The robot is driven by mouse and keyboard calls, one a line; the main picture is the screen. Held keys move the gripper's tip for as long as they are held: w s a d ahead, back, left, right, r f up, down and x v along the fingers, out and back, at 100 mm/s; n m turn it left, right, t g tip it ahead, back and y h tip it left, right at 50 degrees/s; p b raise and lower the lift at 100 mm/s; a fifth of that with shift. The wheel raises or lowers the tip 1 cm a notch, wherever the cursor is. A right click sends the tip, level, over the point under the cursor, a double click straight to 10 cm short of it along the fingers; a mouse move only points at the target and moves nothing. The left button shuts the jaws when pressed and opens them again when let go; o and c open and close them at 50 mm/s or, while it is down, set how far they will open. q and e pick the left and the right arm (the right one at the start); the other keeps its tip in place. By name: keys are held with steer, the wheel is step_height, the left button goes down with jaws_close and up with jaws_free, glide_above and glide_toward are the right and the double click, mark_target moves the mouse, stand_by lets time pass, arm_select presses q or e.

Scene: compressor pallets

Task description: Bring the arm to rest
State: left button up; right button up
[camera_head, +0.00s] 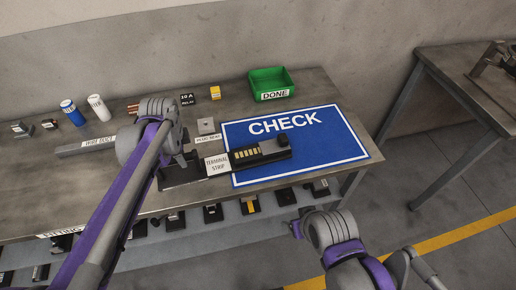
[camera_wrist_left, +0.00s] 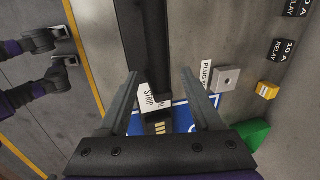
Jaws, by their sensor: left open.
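My left arm comes in from the lower left in the head view, its grey wrist over the table. My left gripper (camera_head: 184,170) is dark and partly hidden by the wrist. In the left wrist view my left gripper (camera_wrist_left: 158,76) has its two fingers apart, with nothing clasped. The black terminal strip (camera_head: 268,152), with yellow contacts and a white label, lies partly on the blue CHECK mat (camera_head: 330,150), just right of the gripper. Part of my right arm (camera_head: 332,232) shows at the lower right; I see no fingers of it.
A green DONE bin (camera_head: 270,82) stands behind the mat. A lower shelf (camera_head: 185,238) holds several dark parts. Another table (camera_head: 445,80) stands at right.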

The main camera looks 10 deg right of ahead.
arm_select(q)
steer(key=v, duration=0.5)
steer(key=shift+a, duration=0.1)
steer(key=s+a+f+n+p, duration=0.1)
steer(key=s+a+n, duration=0.1)
steer(key=s+n, duration=0.3)
steer(key=s+a+f+n+t+p, duration=0.1)
steer(key=s+a+f+n, duration=0.1)
steer(key=s+n, duration=0.4)
steer(key=s+a+f+n+t+p, duration=0.1)
steer(key=s+a+n, duration=0.2)
steer(key=s, duration=1)
steer(key=n, duration=0.3)
steer(key=shift+a+f+p, duration=0.35)
steer(key=shift+f+p, duration=0.05)
steer(key=shift+w+r, duration=0.1)
steer(key=shift+r, duration=0.05)
